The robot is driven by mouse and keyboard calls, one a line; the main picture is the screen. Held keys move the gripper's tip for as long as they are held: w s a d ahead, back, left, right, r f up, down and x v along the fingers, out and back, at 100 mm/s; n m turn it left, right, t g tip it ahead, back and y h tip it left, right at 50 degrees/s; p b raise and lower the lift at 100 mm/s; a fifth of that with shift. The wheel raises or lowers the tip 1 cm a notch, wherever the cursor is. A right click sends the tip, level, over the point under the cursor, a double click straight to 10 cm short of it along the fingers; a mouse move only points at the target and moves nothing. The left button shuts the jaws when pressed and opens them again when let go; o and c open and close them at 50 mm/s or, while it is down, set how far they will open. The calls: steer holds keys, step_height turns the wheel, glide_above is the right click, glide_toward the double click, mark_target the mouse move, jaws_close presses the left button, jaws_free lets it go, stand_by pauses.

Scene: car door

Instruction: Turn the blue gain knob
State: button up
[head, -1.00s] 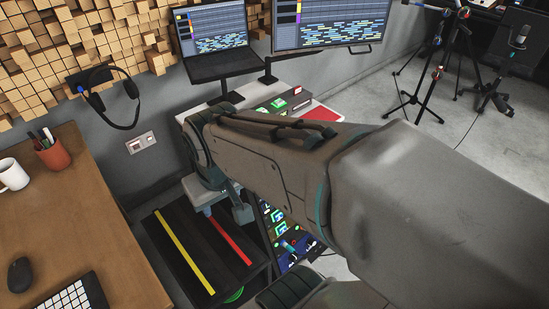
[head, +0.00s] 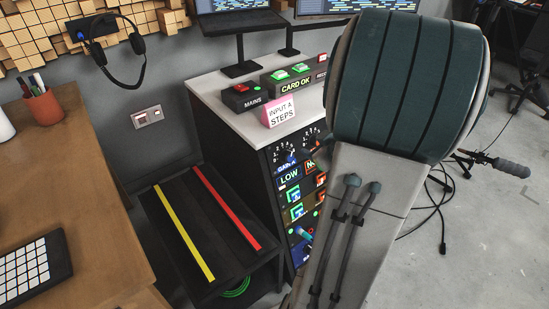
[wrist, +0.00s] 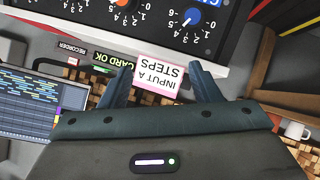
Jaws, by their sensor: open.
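The blue gain knob (head: 289,157) is on the upper left of the dark rack's front panel, under a numbered dial and near a blue "GAIN" label. In the wrist view the blue knob (wrist: 191,17) shows at the top, upside down, with its white scale around it. An orange knob (wrist: 121,3) sits to its left there. My gripper (wrist: 160,67) is open and empty, its two fingers apart and pointing toward the panel. The knob is beyond the fingertips and apart from them. In the head view my arm hides most of the gripper.
A pink-edged card reading "INPUT A STEPS" (head: 281,109) stands on the white rack top (head: 225,88), beside button boxes (head: 295,78). A black bench (head: 215,225) with yellow and red strips stands left of the rack. A wooden desk (head: 75,200) is further left.

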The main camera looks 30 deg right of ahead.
mark_target(291, 158)
steer(key=s+f+n+t+y+b, duration=0.1)
steer(key=s+f+t+y+b, duration=0.2)
steer(key=f, duration=0.4)
steer(key=shift+g, duration=0.7)
steer(key=b+x, duration=0.1)
steer(key=x, duration=0.2)
steer(key=b+x, duration=0.2)
steer(key=x, duration=0.2)
steer(key=a+b+x, duration=0.1)
steer(key=b+x, duration=0.1)
steer(key=x, duration=0.2)
steer(key=shift+w, duration=0.15)
steer(key=shift+b+x, duration=0.4)
steer(key=shift+x, duration=0.35)
steer(key=shift+r, duration=0.1)
steer(key=c, duration=1)
